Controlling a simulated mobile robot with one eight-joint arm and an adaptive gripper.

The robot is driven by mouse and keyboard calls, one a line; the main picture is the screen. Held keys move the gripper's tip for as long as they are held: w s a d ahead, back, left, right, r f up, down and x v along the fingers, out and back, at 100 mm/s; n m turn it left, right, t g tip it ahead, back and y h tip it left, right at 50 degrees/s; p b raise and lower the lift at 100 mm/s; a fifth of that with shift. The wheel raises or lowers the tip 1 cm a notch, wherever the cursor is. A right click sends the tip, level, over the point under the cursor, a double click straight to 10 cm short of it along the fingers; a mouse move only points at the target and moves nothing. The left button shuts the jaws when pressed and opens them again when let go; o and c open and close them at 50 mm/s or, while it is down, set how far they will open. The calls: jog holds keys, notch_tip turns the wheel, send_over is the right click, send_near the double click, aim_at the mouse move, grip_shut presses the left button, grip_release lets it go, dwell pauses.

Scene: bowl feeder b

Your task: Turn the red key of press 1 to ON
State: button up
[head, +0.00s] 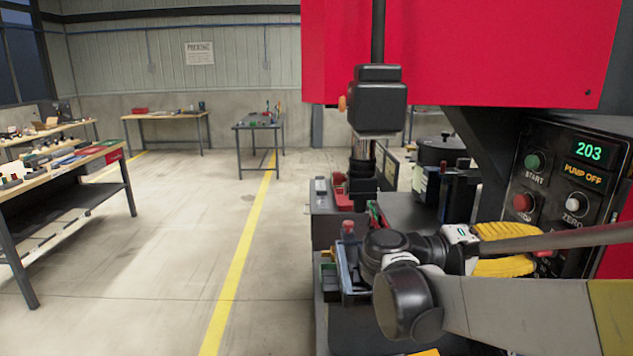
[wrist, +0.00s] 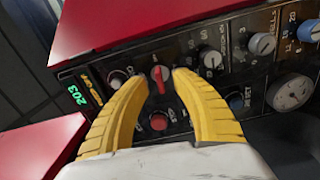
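A red key switch (wrist: 160,75) sits on the dark control panel (wrist: 190,44) in the wrist view. My gripper (wrist: 161,78) has yellow fingers spread apart, one tip on each side of the key, with gaps visible; I cannot tell whether either tip touches it. The key's ON and OFF marks are not readable.
A red button (wrist: 159,121) sits below the key, between the fingers. A pale knob (wrist: 116,79), a grey knob (wrist: 210,58) and a blue RESET button (wrist: 237,101) are close by. The display (head: 589,153) reads 203 above PUMP OFF. Open floor (head: 180,220) lies left.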

jog(key=a, duration=0.7)
jog(key=shift+s, duration=0.15)
dwell(0.3)
